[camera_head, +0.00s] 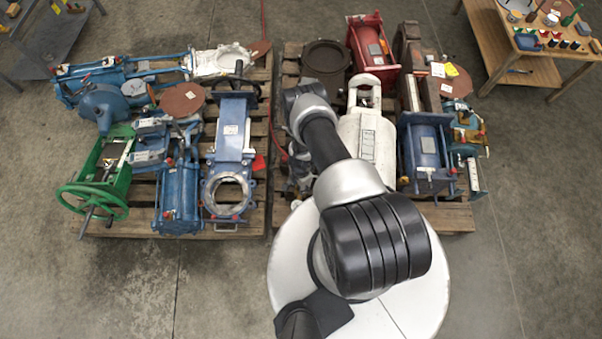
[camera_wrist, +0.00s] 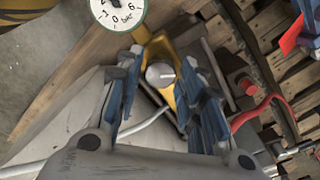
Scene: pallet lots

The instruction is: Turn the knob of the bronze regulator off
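In the wrist view a round silver-grey knob (camera_wrist: 159,74) with a pale mark on its face sits on a yellow-bronze regulator body (camera_wrist: 163,48). A white dial gauge (camera_wrist: 118,12) marked "bar" is just above and left of it, cut by the frame edge. My gripper (camera_wrist: 160,72) is open, with one blue-grey finger on each side of the knob. Gaps show between the fingers and the knob. In the head view my arm hides the gripper, and I cannot make out the regulator there.
A red hose (camera_wrist: 262,108) curves past the right finger. In the head view two wooden pallets (camera_head: 100,228) carry many valves and cylinders, including a white tank (camera_head: 372,140) beside my arm. A wooden table (camera_head: 520,68) stands at top right. The front floor is clear.

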